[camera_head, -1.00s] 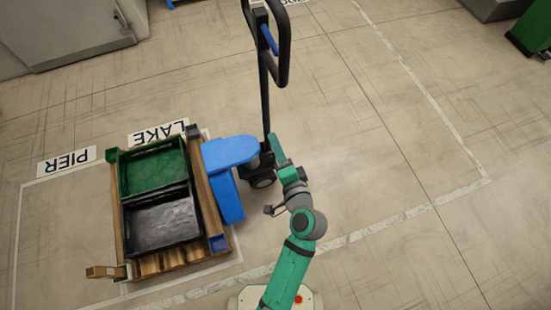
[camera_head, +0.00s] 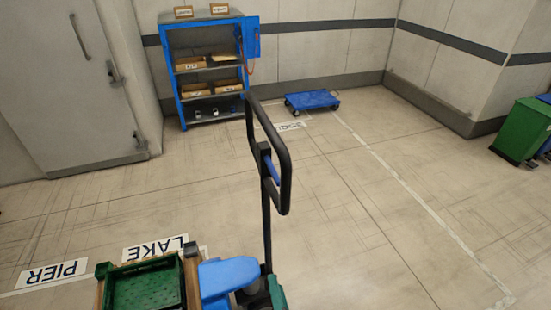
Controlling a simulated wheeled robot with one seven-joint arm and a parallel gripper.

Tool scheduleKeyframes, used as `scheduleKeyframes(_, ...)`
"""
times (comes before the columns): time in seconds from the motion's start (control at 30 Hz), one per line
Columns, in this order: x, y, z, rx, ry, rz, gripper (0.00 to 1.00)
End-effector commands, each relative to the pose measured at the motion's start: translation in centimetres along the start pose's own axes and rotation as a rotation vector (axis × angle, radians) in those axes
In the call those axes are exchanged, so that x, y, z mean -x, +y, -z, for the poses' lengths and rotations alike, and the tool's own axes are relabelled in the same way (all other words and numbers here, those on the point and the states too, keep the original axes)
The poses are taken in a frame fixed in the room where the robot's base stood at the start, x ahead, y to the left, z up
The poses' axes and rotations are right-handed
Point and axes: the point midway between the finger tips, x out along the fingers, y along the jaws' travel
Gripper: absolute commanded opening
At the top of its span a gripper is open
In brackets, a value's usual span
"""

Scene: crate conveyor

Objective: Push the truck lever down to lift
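The pallet truck's black loop handle (camera_head: 284,165) stands upright in the middle of the view. A blue lever (camera_head: 272,170) sits inside the loop, near its lower end. The truck's blue body (camera_head: 228,275) is at the bottom, beside a wooden pallet (camera_head: 192,280) that carries a green crate (camera_head: 145,288). Only a small teal piece of my arm shows at the bottom edge, by the foot of the handle. My gripper's fingers cannot be made out.
A blue shelf (camera_head: 208,70) with boxes stands at the back wall. A blue platform cart (camera_head: 312,100) is right of it. Green bins (camera_head: 522,130) stand at the far right. Floor signs read LAKE (camera_head: 155,248) and PIER (camera_head: 52,273). The floor right of the handle is clear.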

Motion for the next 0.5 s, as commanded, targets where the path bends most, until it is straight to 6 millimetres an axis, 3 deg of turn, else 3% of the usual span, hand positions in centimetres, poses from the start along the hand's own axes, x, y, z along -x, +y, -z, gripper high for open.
scheduleKeyframes(0.17,0.6,0.7,-0.6,0.019,0.01,-0.018,0.32)
scheduleKeyframes(0.27,2.0,1.9,-1.5,0.07,0.036,-0.055,0.32)
scheduleKeyframes(0.5,8.3,5.4,-4.0,0.328,0.116,-0.177,0.32)
